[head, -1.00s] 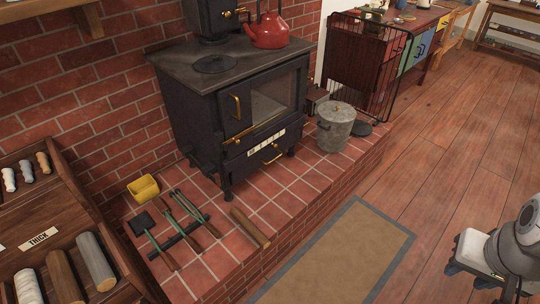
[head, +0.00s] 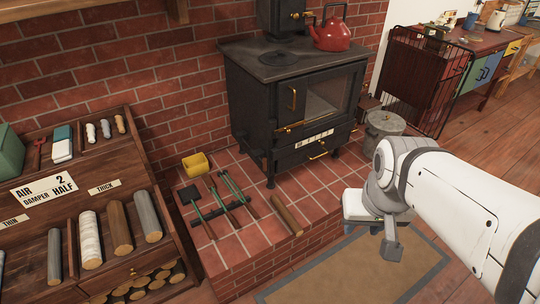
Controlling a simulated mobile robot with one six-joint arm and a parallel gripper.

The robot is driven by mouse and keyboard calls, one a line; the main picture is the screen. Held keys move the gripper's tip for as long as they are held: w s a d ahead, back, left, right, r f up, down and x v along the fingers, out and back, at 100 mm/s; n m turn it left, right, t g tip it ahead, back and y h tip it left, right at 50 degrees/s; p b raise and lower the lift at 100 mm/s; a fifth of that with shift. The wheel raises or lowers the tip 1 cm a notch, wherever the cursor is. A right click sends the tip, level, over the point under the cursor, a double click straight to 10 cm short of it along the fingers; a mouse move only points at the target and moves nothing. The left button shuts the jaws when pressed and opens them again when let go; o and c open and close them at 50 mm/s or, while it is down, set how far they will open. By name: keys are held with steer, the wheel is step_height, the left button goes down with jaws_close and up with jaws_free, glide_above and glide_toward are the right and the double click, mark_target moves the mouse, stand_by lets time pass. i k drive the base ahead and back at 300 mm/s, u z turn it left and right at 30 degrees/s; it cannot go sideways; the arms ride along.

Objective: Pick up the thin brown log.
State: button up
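A thin brown log (head: 287,215) lies on the red brick hearth, in front of the black stove and near the hearth's front edge. A thicker brown log (head: 118,228) lies on the wooden rack at the left, between a white log (head: 90,240) and a grey log (head: 147,216). A thin grey log (head: 54,256) is farther left near the THIN label. My gripper (head: 391,248) is in the air over the mat, right of the hearth log and apart from it. Its fingers are mostly hidden, so its opening does not show.
The black stove (head: 290,105) with a red kettle (head: 332,35) stands behind the hearth log. Fire tools (head: 213,208) and a yellow container (head: 195,165) lie left of it. A metal bucket (head: 382,127) is behind my arm. The mat (head: 345,268) is clear.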

mark_target(292, 224)
steer(key=z, duration=0.05)
steer(key=i, duration=1)
steer(key=u, duration=0.1)
